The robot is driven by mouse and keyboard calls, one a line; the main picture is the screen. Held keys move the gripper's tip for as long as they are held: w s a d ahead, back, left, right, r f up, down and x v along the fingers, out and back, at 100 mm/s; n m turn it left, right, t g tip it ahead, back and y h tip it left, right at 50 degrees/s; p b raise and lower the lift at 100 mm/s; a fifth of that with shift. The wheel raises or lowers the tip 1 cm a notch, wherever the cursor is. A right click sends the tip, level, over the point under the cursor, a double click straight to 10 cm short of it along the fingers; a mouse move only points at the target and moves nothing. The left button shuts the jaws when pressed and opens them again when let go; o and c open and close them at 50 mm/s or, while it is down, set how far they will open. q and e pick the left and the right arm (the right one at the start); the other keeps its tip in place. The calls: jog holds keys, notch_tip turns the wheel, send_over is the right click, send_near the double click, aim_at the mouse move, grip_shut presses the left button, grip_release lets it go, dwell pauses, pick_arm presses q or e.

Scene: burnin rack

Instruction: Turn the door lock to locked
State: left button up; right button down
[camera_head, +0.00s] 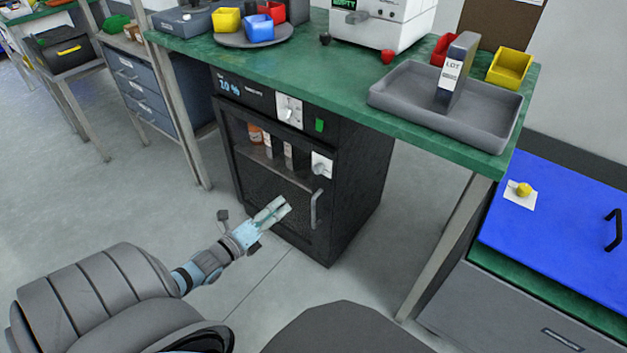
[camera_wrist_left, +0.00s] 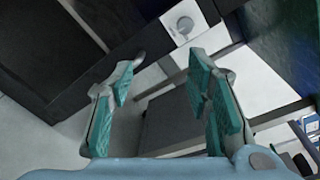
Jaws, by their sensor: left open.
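The door lock (camera_head: 321,165) is a white plate with a grey knob at the upper right of the black cabinet's glass door (camera_head: 270,185). The door looks closed. A white plate with a round grey knob, apparently the lock, shows at the top of the left wrist view (camera_wrist_left: 186,25). My left gripper (camera_head: 273,210) is in front of the door's lower part, below and left of the lock. Its teal-padded fingers (camera_wrist_left: 163,85) are apart, with nothing between them. Which way the knob is turned is too small to tell. My right gripper is out of view.
A vertical door handle (camera_head: 314,209) is just below the lock. Another white plate with a knob (camera_head: 289,110) and a green switch (camera_head: 320,125) are on the panel above. The green bench top (camera_head: 340,82) overhangs the cabinet. Floor to the left is clear.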

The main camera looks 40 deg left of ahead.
pick_arm(q)
notch_tip(320, 180, up, 2)
jog(key=w+r+m+t, duration=0.1)
jog(key=w+m, duration=0.1)
jog(key=m, duration=0.1)
jog(key=b, duration=0.5)
send_near(316, 171)
jog(key=w, duration=0.1)
jog(key=w+b, duration=0.1)
jog(key=w, duration=0.2)
jog(key=shift+a+f+h+b, duration=0.15)
jog(key=shift+f+h+b, duration=0.05)
jog(key=shift+h+b, duration=0.15)
jog(key=shift+n, duration=0.3)
jog(key=w, duration=0.4)
jog(key=shift+r, duration=0.25)
jog(key=shift+w+f+p, duration=0.1)
jog(key=shift+w+p, duration=0.2)
jog(key=shift+w, duration=0.15)
grip_shut()
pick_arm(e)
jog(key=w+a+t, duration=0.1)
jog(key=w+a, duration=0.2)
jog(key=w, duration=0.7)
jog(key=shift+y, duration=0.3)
